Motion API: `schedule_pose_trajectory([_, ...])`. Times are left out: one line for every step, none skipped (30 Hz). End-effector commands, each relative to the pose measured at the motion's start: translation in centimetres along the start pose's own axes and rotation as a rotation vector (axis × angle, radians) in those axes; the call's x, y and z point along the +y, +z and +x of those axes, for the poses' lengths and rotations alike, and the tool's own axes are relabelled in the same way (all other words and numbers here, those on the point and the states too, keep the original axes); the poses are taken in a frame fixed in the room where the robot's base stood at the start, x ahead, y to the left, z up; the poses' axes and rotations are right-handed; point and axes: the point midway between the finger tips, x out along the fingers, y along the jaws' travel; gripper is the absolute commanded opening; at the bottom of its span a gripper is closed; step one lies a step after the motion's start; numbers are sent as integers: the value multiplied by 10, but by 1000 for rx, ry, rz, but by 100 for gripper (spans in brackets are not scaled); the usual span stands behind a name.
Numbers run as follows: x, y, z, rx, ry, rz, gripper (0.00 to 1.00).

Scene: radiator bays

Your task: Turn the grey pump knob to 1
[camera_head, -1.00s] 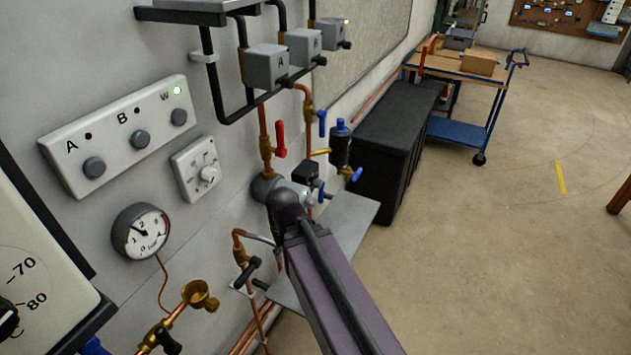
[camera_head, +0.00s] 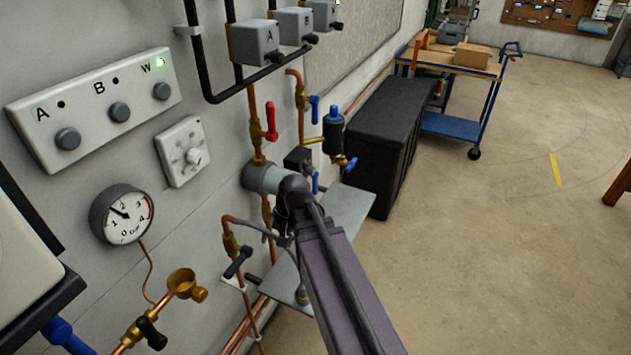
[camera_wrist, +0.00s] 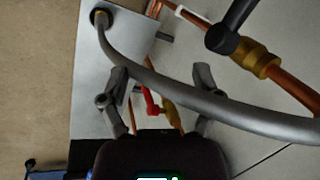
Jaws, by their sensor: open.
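A grey pump body (camera_head: 262,177) sits on the copper pipe at the wall, just left of my arm's bend in the head view. I cannot make out its knob or any setting numbers; my arm covers part of that area. My gripper (camera_wrist: 160,98) is open and empty in the wrist view, its two dark fingers spread apart. In the head view it hangs beside the pipes below the pump, mostly hidden by my arm. A grey hose (camera_wrist: 150,78) crosses in front of the fingers in the wrist view. A red lever (camera_wrist: 150,101) shows between them.
A grey shelf (camera_head: 343,212) juts out below the pump; the hose ends on it. A black-handled valve (camera_head: 238,263), a pressure gauge (camera_head: 122,215) and a white dial box (camera_head: 184,151) are to the left. A black chest (camera_head: 385,140) stands behind.

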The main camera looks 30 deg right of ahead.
Motion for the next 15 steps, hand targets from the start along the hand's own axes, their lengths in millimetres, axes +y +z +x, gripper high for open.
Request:
schedule_pose_trajectory([8, -14, 17, -1, -45, 61, 82])
schedule_pose_trajectory([10, -19, 20, -2, -73, 96, 82])
schedule_pose_trajectory([13, -26, 24, -5, -110, 142, 82])
schedule_pose_trajectory([16, -32, 27, -7, -138, 178, 82])
schedule_pose_trajectory([18, -38, 30, -9, -166, 213, 82])
schedule_pose_trajectory([22, -45, 33, -13, -204, 261, 82])
schedule_pose_trajectory([25, -51, 35, -17, -232, 295, 82])
schedule_pose_trajectory([28, -57, 37, -21, -261, 331, 82])
schedule_pose_trajectory([33, -65, 40, -27, -301, 380, 82])
schedule_pose_trajectory([36, -71, 41, -33, -332, 417, 82])
schedule_pose_trajectory([40, -78, 42, -39, -364, 456, 82])
schedule_pose_trajectory([46, -87, 43, -48, -408, 508, 82])
schedule_pose_trajectory([51, -94, 43, -56, -443, 548, 82])
schedule_pose_trajectory([56, -101, 42, -64, -479, 589, 82])
schedule_pose_trajectory([62, -110, 40, -77, -528, 644, 82])
